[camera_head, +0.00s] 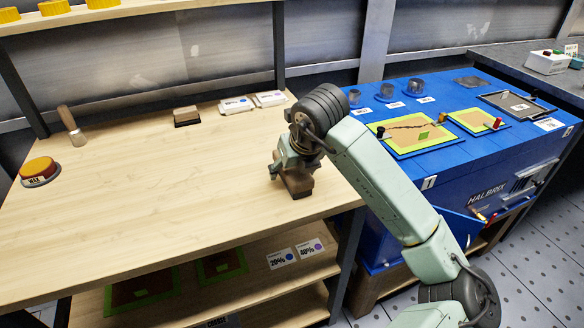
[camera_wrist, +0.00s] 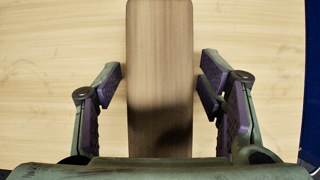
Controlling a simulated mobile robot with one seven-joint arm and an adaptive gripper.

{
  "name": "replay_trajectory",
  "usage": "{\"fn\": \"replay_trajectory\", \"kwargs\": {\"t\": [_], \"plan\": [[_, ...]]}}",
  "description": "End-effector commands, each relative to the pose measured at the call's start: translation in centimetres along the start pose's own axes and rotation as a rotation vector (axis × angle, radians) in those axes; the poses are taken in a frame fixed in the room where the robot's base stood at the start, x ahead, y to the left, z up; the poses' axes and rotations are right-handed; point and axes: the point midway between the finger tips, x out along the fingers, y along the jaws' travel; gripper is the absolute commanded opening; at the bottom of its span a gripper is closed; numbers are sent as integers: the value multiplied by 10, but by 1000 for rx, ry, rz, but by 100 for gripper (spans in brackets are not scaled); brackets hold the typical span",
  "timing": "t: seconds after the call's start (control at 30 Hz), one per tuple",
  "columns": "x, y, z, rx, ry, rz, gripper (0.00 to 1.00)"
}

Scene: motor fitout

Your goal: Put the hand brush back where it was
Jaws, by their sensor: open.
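A long brown wooden piece, which looks like the hand brush (camera_head: 299,187), lies on the light wooden bench top near its right front edge. In the wrist view the hand brush (camera_wrist: 160,60) runs lengthwise up the picture between my fingers. My gripper (camera_head: 290,172) is directly over it and open. In the wrist view my gripper (camera_wrist: 161,85) has a finger on each side of the brush, with a narrow gap showing on both sides. The brush's underside and near end are hidden.
The bench top (camera_head: 150,200) is mostly clear. On it are a brown block with a dark base (camera_head: 186,116), an upright wooden-handled tool (camera_head: 72,125), a yellow-topped wax tin (camera_head: 39,171) and white labelled packs (camera_head: 237,105). The blue cabinet (camera_head: 440,170) stands close on the right.

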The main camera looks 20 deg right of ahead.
Motion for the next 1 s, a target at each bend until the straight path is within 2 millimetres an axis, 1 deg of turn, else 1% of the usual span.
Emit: {"fn": "replay_trajectory", "kwargs": {"t": [0.1,0.17,0.4,0.5,0.6,0.7,0.8,1.0], "plan": [[-7,-1,2,0,-1,-2,63],[-16,-1,2,0,-3,-3,63],[-68,-1,1,-2,-3,-5,63],[-89,-1,1,-1,-3,-4,63],[-105,-1,1,1,-1,-4,63],[-115,0,1,0,-1,-2,63],[-121,0,1,-1,0,-1,63],[-123,0,1,0,0,0,63]]}}
